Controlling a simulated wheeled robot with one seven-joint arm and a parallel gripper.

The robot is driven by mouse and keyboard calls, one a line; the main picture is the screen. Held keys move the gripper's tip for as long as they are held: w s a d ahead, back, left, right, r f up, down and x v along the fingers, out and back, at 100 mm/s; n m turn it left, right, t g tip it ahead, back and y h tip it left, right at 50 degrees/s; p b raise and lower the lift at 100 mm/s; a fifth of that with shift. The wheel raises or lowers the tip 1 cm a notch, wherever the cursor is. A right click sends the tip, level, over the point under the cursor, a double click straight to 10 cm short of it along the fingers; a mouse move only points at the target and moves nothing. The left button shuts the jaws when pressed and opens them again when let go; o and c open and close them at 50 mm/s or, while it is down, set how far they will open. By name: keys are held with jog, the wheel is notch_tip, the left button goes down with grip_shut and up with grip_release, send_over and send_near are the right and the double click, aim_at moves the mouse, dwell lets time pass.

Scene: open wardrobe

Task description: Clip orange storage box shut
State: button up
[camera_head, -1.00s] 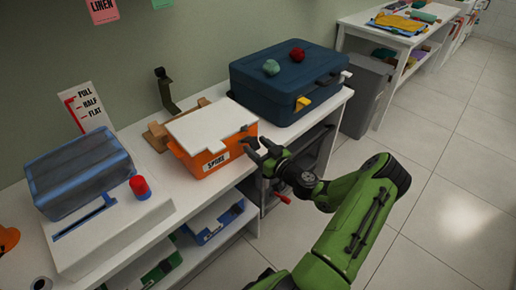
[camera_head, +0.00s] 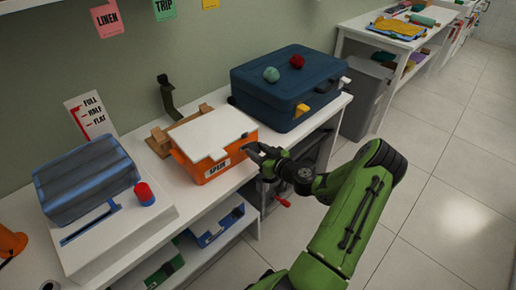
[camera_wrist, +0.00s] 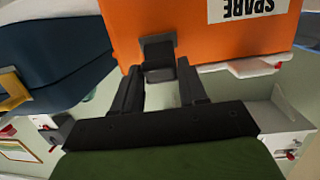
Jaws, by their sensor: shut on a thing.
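The orange storage box (camera_head: 193,171) stands on the white bench with its white lid (camera_head: 212,133) lying over its top. A "SPARE" label is on its front. My gripper (camera_head: 256,151) is at the front right of the box. In the wrist view the orange box wall (camera_wrist: 170,18) appears upside down. There, my gripper (camera_wrist: 160,75) is shut on the dark grey clip (camera_wrist: 157,47) of the box, one finger on each side. A white lid edge (camera_wrist: 240,67) shows beside the clip. Whether the clip is latched to the lid I cannot tell.
A dark blue case (camera_head: 270,95) with two balls on top stands close on the right. A wooden stand (camera_head: 158,140) is behind the box. A blue-topped white device (camera_head: 90,180) with a red knob stands on the left. A grey bin (camera_head: 362,100) is beyond the bench.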

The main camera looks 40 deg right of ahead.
aim_at(253, 145)
jog(key=r+g+p, duration=0.1)
jog(key=r+p, duration=0.1)
jog(key=p, duration=0.1)
jog(key=shift+w+g, duration=0.25)
jog(key=shift+g, duration=0.15)
jog(key=g+p, duration=0.1)
jog(key=p, duration=0.1)
jog(key=w+r+g+p, duration=0.1)
jog(key=p, duration=0.1)
jog(key=shift+r+g, duration=0.1)
jog(key=shift+g, duration=0.2)
jog(key=g+p, duration=0.1)
jog(key=w+g+p, duration=0.1)
jog(key=shift+r+p, duration=0.3)
jog(key=shift+w+d+r+g+p, duration=0.1)
jog(key=shift+w+g+p, duration=0.45)
jog(key=shift+g+p, duration=0.55)
jog(key=shift+g, duration=0.3)
jog(key=shift+y, duration=0.3)
jog(key=o, duration=0.9)
jog(key=shift+o, duration=0.2)
